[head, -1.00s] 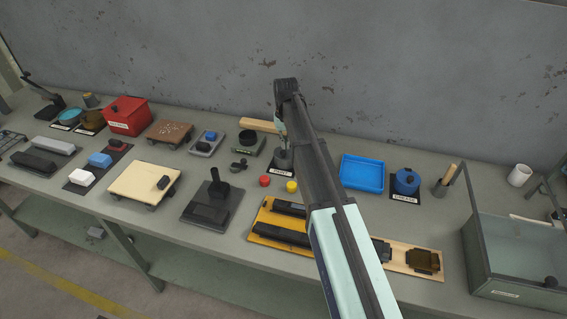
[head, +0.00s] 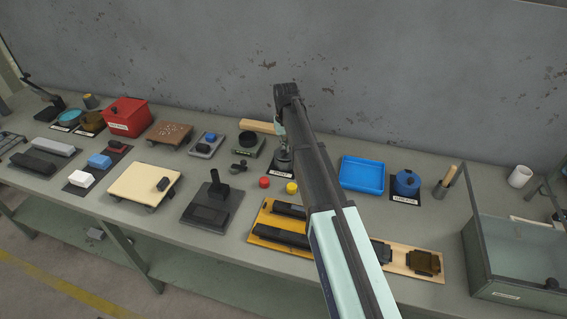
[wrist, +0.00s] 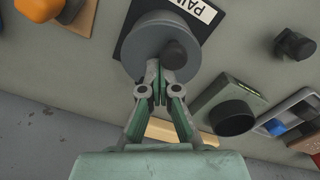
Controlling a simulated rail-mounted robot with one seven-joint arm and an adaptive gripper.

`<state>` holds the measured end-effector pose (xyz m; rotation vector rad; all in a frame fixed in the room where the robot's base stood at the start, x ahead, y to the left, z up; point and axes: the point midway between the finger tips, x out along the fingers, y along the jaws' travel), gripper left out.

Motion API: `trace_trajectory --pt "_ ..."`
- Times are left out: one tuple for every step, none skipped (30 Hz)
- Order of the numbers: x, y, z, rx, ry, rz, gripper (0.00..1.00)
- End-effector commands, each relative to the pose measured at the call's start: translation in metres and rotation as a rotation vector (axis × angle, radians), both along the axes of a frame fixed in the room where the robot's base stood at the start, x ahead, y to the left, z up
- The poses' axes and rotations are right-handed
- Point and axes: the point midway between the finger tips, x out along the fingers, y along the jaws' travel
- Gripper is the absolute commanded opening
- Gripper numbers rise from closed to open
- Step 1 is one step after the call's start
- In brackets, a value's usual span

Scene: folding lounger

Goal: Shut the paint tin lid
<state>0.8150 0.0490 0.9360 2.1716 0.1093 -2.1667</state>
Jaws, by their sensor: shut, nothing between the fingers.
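The paint tin (wrist: 139,61) is a grey round tin on a dark mat, with a partly visible label reading "PAI". A dark knob (wrist: 175,54) shows at its right side in the wrist view. How far the lid is open is unclear. In the head view the tin (head: 284,164) is small and partly hidden by my arm. My gripper (wrist: 155,76) is shut and empty, its tips overlapping the tin's near edge beside the knob. I cannot tell whether they touch it. In the head view my gripper (head: 282,150) is over the tin.
A green box with a black round top (head: 247,143) and a wooden bar (head: 260,126) are close by on the left. Red (head: 264,182) and yellow (head: 291,188) caps stand in front. A blue tray (head: 362,173) is to the right. The wall (head: 330,60) is behind.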

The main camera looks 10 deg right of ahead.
Motion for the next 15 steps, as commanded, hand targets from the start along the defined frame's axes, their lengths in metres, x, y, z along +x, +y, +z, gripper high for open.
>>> trace_trajectory --pt "-0.002 0.000 0.007 0.000 0.005 0.001 0.00" --pt "-0.002 0.000 0.009 0.000 0.005 0.001 0.00" --pt "-0.002 0.000 0.012 0.000 0.005 0.001 0.00" --pt "-0.002 0.000 0.015 0.000 0.005 0.001 0.00" --pt "-0.003 0.000 0.017 0.000 0.005 0.001 0.00" --pt "-0.003 0.000 0.020 0.000 0.006 0.001 0.00" --pt "-0.003 0.000 0.022 0.001 0.006 0.001 0.00" --pt "-0.003 0.000 0.024 0.001 0.007 0.001 0.00" --pt "-0.004 0.000 0.027 0.001 0.007 0.001 0.00" --pt "-0.004 0.000 0.029 0.001 0.008 0.001 0.00" --pt "-0.004 0.000 0.032 0.001 0.007 0.001 0.00" --pt "-0.003 0.000 0.034 0.000 0.007 0.001 0.00" --pt "-0.003 0.000 0.036 0.000 0.007 0.001 0.00" --pt "-0.003 0.000 0.039 0.000 0.006 0.001 0.00" --pt "-0.003 0.000 0.041 0.000 0.006 0.001 0.00"
